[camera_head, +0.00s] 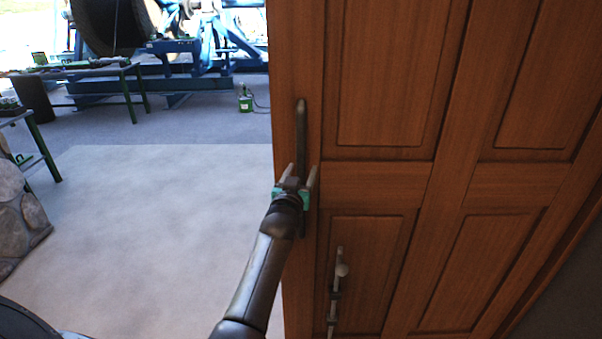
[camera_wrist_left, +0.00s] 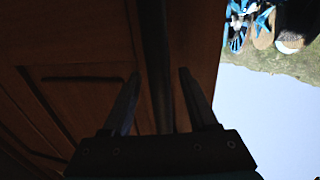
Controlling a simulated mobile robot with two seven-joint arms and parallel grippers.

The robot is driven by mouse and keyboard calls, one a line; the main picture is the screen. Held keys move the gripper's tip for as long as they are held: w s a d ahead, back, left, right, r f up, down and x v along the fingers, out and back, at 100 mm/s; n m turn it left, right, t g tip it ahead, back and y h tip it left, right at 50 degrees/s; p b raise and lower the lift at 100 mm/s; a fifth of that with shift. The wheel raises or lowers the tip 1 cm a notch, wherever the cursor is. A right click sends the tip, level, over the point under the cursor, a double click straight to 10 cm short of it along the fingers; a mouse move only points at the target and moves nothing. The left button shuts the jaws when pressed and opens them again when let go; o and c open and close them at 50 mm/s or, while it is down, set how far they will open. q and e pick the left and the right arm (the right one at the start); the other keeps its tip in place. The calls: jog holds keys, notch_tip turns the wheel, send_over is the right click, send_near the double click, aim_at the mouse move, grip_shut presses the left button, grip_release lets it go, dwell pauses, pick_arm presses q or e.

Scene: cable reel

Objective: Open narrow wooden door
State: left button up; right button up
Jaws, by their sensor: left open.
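The brown wooden panelled door (camera_head: 375,185) fills the right half of the head view. Its left edge stands clear of the floor beyond. A dark vertical bar handle (camera_head: 301,120) runs along that edge. My left gripper (camera_head: 300,170) is at the handle's lower part, its two fingers open on either side of the bar. In the left wrist view, the open fingers (camera_wrist_left: 158,85) flank the dark bar (camera_wrist_left: 155,50), with gaps visible; contact cannot be told. The lower end of the handle is partly hidden behind my gripper. My right gripper is not in view.
Left of the door is a clear pale floor (camera_head: 160,220). A green can (camera_head: 245,100) is on the floor.

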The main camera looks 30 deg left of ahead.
pick_arm(q)
grip_shut()
dwell(0.3)
dwell(1.1)
